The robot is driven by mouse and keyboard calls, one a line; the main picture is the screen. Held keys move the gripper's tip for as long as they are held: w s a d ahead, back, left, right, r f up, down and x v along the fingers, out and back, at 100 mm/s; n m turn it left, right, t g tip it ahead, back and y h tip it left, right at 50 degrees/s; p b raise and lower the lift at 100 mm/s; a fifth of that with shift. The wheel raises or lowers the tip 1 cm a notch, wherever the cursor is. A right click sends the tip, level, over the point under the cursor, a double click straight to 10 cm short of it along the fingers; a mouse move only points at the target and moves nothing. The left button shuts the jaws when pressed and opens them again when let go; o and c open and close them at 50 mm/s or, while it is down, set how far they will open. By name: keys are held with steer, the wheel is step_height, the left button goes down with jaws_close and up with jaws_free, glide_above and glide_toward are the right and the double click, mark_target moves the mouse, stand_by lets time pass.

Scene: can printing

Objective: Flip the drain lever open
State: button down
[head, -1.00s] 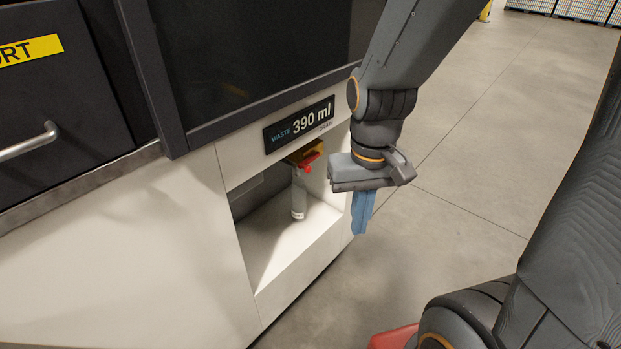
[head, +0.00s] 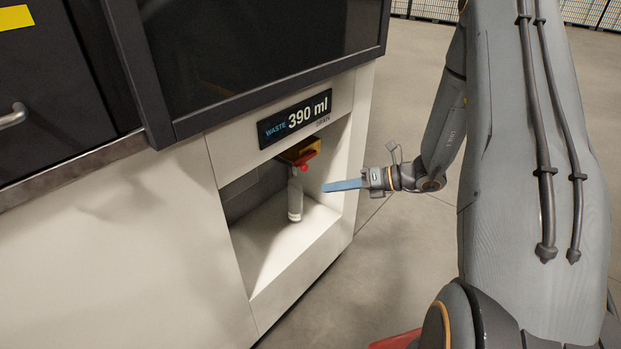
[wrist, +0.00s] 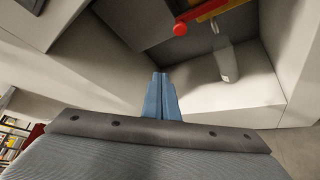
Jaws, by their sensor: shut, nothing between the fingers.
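The drain lever (head: 306,157) is red with a round red knob and sits under the waste display, at the top of a white recess. In the wrist view the red knob (wrist: 180,29) shows ahead of and above my fingertips, apart from them. A yellow part (wrist: 211,8) is beside the lever. A pale grey spout or bottle (head: 295,200) hangs or stands below it; it also shows in the wrist view (wrist: 226,62). My gripper (head: 325,187) has blue fingers, shut and empty, pointing left at the recess opening. In the wrist view the fingers (wrist: 160,78) are together.
The waste display (head: 295,119) reads 390 ml above the recess. A dark glass panel (head: 260,50) overhangs above. Open concrete floor lies to the right.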

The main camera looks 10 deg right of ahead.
steer(key=shift+w+d+f+m+t, duration=0.35)
steer(key=shift+w+d+m+t, duration=0.15)
steer(key=shift+w+d+m, duration=0.25)
steer(key=shift+s, duration=0.1)
steer(key=w+a+p, duration=0.1)
steer(key=w+a, duration=0.5)
steer(key=w, duration=0.1)
steer(key=shift+f+p, duration=0.3)
